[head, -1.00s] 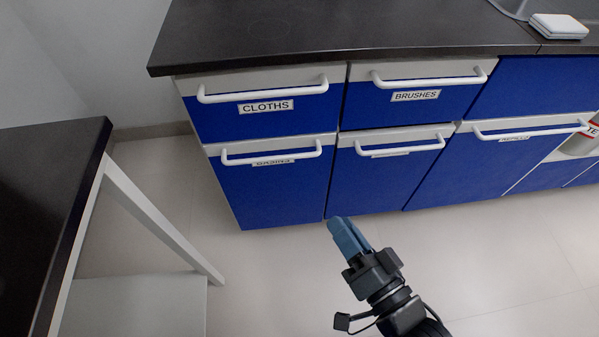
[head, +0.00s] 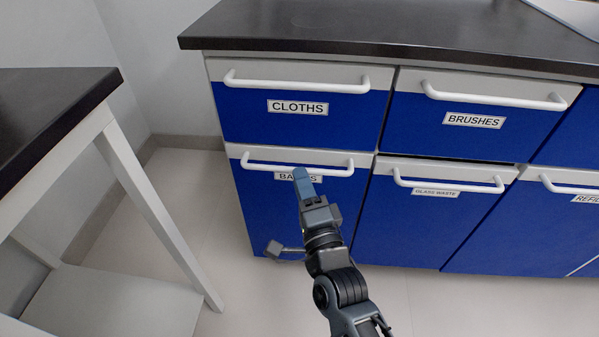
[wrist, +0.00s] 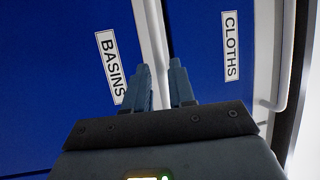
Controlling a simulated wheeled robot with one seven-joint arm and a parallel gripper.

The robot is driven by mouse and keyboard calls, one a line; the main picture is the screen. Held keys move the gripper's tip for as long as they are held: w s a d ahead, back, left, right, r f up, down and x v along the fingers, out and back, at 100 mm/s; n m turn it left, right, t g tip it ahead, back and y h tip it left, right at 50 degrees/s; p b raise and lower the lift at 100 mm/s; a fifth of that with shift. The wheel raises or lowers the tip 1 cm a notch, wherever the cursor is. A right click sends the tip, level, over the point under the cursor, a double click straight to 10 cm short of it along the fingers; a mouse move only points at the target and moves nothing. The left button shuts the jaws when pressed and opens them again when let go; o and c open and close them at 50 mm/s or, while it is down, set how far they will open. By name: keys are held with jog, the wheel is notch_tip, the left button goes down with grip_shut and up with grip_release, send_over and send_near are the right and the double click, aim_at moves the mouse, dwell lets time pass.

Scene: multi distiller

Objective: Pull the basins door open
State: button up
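The basins door (head: 285,220) is a blue lower-left cabinet front with a white top strip, and it looks closed. Its white bar handle (head: 262,166) runs across the top. Its label is partly covered by my gripper in the head view, but "BASINS" (wrist: 110,68) reads clearly in the wrist view. My gripper (head: 301,174) is in front of the handle's middle. In the wrist view my gripper's (wrist: 161,72) two blue fingers are apart, with a white band of the door or handle between them. I cannot tell whether they touch the handle.
The cloths drawer (head: 300,125) is directly above, under the dark worktop (head: 400,35). The glass waste door (head: 420,225) is to the right, and the brushes drawer (head: 490,135) is above that. A white-legged table (head: 140,180) stands at left. Free floor lies between.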

jog(key=shift+b+x, duration=0.35)
jog(key=shift+x, duration=1.5)
jog(key=shift+c, duration=0.5)
grip_shut()
